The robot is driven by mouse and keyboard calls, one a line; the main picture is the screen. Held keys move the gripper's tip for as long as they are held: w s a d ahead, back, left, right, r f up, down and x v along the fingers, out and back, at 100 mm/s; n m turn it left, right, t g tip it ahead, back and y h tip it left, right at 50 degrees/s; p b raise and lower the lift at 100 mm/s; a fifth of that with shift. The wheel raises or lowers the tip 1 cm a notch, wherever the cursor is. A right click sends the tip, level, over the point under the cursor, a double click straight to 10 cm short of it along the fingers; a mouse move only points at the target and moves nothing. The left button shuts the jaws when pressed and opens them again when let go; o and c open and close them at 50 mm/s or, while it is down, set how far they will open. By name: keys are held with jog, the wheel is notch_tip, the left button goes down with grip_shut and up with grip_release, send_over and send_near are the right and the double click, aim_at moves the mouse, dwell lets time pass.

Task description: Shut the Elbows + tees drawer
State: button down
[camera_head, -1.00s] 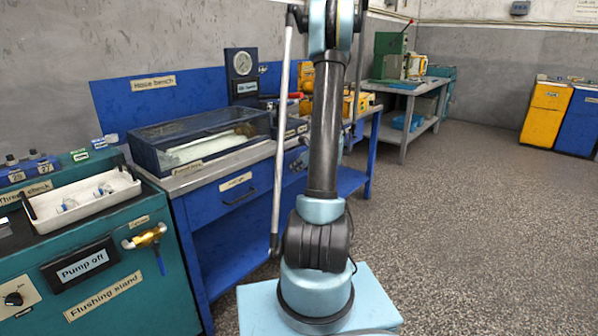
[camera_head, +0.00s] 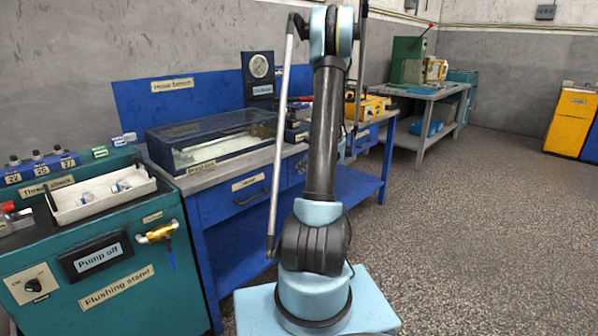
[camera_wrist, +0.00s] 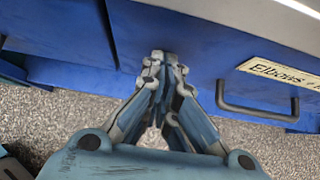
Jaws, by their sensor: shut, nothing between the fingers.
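In the wrist view, the Elbows + tees drawer (camera_wrist: 210,72) shows a blue front with a cream label (camera_wrist: 282,75) reading "Elbows +", cut off at the right edge. Its dark bar handle (camera_wrist: 258,112) is at the right. My gripper (camera_wrist: 165,60) is shut and empty, left of the handle, with its tips at or near the blue front. I cannot tell whether they touch it, nor how far the drawer stands out. In the head view my gripper is hidden, and I cannot make out this drawer's label.
The blue hose bench (camera_head: 228,272) carries a clear-lidded case (camera_head: 215,140) and a gauge (camera_head: 259,66). Another labelled drawer (camera_head: 236,200) is on its left. The green flushing stand (camera_head: 185,285) is at the left. Open speckled floor (camera_head: 470,230) lies to the right.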

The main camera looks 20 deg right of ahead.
jog(key=shift+w+r, duration=0.1)
jog(key=shift+w, duration=0.15)
jog(key=s+d+f+v, duration=0.1)
jog(key=s+f+v, duration=0.1)
jog(key=v, duration=1.1)
jog(key=s+a+r+n+g+h, duration=0.1)
jog(key=s+a+r+n+g, duration=0.1)
jog(key=s+a+n, duration=0.6)
jog(key=s+a+r+n+g+h, duration=0.1)
jog(key=s+a+r+n+g, duration=0.1)
jog(key=s+a+n, duration=0.55)
jog(key=s+a+f+n+g+h, duration=0.1)
jog(key=s+a+f+n, duration=0.1)
jog(key=s+n, duration=0.5)
jog(key=s+a+f+n+h, duration=0.2)
jog(key=s+n, duration=0.5)
jog(key=s, duration=0.8)
jog(key=shift+a+f+g, duration=0.4)
jog(key=shift+a+f, duration=0.3)
jog(key=shift+a, duration=0.05)
